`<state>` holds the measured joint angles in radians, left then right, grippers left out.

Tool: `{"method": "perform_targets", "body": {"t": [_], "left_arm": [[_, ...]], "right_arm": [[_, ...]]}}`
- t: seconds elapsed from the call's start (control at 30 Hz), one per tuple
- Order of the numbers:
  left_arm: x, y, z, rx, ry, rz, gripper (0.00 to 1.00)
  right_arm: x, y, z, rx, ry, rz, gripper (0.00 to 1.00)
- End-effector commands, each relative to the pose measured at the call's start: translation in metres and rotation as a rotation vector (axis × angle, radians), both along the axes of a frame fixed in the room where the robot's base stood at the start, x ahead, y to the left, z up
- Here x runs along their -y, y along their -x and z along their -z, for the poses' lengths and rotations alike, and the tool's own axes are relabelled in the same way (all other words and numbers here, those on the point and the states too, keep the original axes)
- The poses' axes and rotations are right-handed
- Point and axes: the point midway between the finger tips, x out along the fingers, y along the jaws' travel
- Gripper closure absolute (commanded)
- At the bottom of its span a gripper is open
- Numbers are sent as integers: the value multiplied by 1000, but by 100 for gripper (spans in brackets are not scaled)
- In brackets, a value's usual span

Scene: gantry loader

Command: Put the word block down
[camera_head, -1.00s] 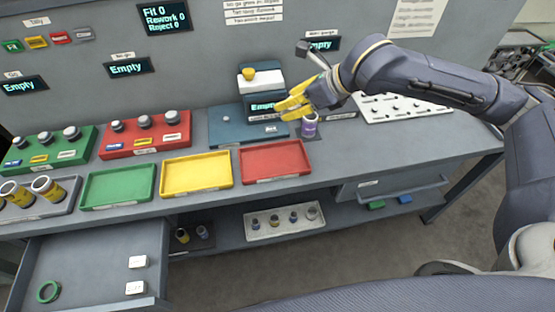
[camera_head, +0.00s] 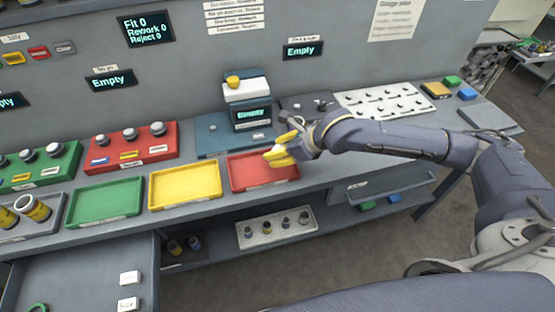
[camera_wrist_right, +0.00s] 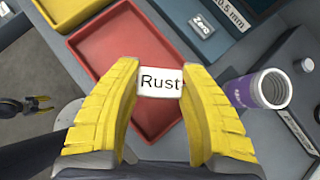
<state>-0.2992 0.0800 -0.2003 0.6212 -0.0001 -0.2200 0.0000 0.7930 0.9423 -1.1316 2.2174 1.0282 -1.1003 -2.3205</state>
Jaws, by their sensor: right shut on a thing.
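The word block (camera_wrist_right: 160,80) is small and white and reads "Rust" in the right wrist view. My right gripper (camera_wrist_right: 159,85) is shut on it, with a yellow finger on each side. In the head view my right gripper (camera_head: 279,152) is over the red tray (camera_head: 240,182), and the block (camera_head: 277,149) shows as a small white patch between the fingers. The red tray (camera_wrist_right: 110,50) looks empty beneath the block in the wrist view. I cannot tell the exact height of the block above it.
A purple cylinder (camera_wrist_right: 258,90) stands right of the gripper in the wrist view. Yellow (camera_head: 185,187) and green (camera_head: 105,202) trays are empty. Two white blocks lie in the open drawer (camera_head: 80,275). A blue station with a display (camera_head: 250,116) stands behind the red tray.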

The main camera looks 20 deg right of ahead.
Motion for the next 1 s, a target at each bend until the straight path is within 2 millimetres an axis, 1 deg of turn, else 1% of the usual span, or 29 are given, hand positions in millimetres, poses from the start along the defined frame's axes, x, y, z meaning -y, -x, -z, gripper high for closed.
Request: {"method": "perform_targets", "body": {"t": [0.17, 0.4, 0.47, 0.87, 0.9, 0.93, 1.0], "left_arm": [[0, 1, 0, -1, 0, 0, 64], [0, 1, 0, -2, -1, 0, 64], [0, 1, 0, -2, -1, 0, 64], [0, 1, 0, -2, -1, 0, 64], [0, 1, 0, -2, -1, 0, 64], [0, 1, 0, -2, -1, -1, 64], [0, 1, 0, -2, -1, 0, 64]], "right_arm": [[0, 0, 7, -2, 0, 0, 87], [0, 0, 34, -3, 0, 1, 87], [0, 1, 39, -3, 0, 1, 87], [0, 0, 42, 0, 0, 0, 87], [0, 0, 42, 0, 0, 0, 55], [0, 0, 42, 0, 0, 0, 51], [0, 0, 42, 0, 0, 0, 50]]}}
